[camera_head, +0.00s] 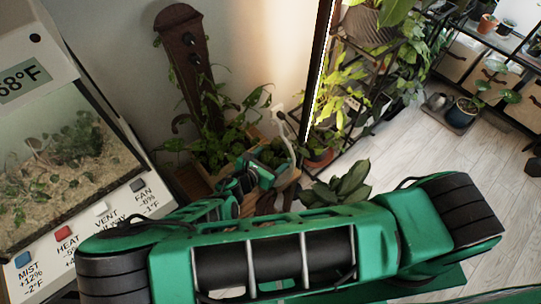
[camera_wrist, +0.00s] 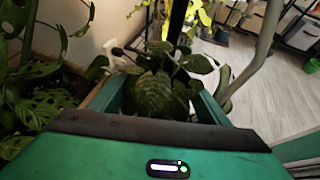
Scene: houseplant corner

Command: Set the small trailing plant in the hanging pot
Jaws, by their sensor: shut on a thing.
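My gripper (camera_wrist: 157,108) is shut, with its two green fingers set apart around a leafy plant, which I take to be the small trailing plant (camera_wrist: 152,95). Its patterned green leaves and thin stems show between and beyond the fingers in the wrist view. Its pot is hidden behind the gripper body. In the head view my gripper (camera_head: 262,165) is beside a wooden planter, partly hidden by my green arm, and the held plant cannot be told from the foliage there. I cannot pick out the hanging pot in either view.
A wooden planter (camera_head: 196,182) with vines stands against the wall below a dark wooden board (camera_head: 186,62). A pale curved rod (camera_wrist: 258,58) rises close to the gripper's right. A terrarium (camera_head: 62,160) is at left. Plant shelves stand at right, with open floor (camera_head: 425,150) before them.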

